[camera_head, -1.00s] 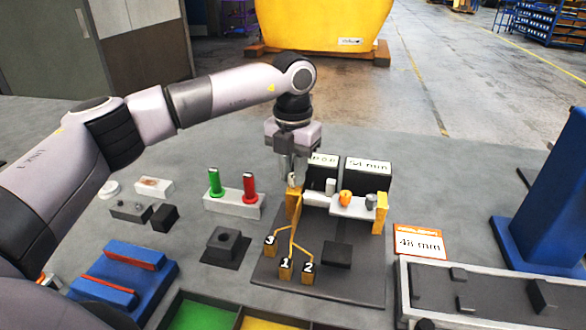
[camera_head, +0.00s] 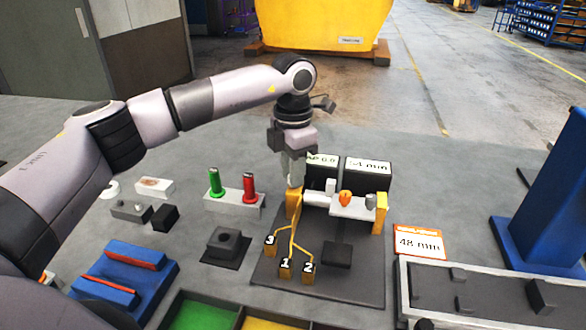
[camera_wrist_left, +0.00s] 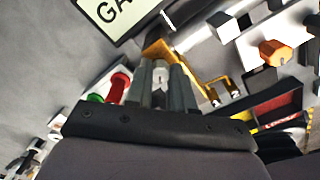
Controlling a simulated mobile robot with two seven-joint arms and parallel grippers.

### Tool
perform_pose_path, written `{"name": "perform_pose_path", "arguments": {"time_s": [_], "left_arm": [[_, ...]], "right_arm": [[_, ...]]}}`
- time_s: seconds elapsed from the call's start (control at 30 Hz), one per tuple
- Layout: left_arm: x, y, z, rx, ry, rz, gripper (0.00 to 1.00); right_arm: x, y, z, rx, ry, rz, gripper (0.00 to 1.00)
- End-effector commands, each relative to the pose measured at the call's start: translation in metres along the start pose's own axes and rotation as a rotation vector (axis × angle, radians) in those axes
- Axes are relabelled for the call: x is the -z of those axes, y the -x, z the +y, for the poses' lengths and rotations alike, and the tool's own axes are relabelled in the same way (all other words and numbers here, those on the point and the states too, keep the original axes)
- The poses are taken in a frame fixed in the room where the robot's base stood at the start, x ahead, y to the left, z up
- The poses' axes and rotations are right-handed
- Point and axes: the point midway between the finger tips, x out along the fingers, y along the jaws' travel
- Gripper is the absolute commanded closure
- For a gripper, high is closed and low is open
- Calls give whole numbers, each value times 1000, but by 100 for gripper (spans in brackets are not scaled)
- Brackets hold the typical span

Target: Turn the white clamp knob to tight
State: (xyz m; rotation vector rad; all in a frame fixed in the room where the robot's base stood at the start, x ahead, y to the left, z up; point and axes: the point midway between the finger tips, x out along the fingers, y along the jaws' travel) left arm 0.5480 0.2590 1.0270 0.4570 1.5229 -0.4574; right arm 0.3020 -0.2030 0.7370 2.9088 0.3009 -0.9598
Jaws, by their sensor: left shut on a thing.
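My left gripper (camera_head: 294,180) points down over the left yellow post (camera_head: 293,203) of the fixture. It is shut on the white clamp knob, which the fingers mostly hide in the head view. In the left wrist view the pale knob (camera_wrist_left: 160,70) shows between the two grey fingers. The fixture's white bar (camera_head: 325,203) runs right from this post to another yellow post (camera_head: 380,213). An orange knob (camera_head: 345,198) sits on the bar, and also shows in the left wrist view (camera_wrist_left: 272,52). My right gripper is not in view.
Behind the fixture stand two displays, one partly hidden and reading about "AP 0.0" (camera_head: 322,160), the other (camera_head: 368,167) ending in "mm". Green (camera_head: 215,183) and red (camera_head: 249,187) pegs stand left. A "48 mm" card (camera_head: 419,243) lies right.

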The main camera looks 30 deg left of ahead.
Motion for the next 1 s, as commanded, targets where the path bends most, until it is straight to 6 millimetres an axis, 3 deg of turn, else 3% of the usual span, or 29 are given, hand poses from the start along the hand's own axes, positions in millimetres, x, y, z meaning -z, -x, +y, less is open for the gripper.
{"name": "perform_pose_path", "arguments": {"time_s": [0.6,1.0], "left_arm": [[0,2,0,-3,-584,-3,100],[-1,2,0,-4,-883,-3,100]], "right_arm": [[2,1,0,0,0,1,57],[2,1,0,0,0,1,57]]}}
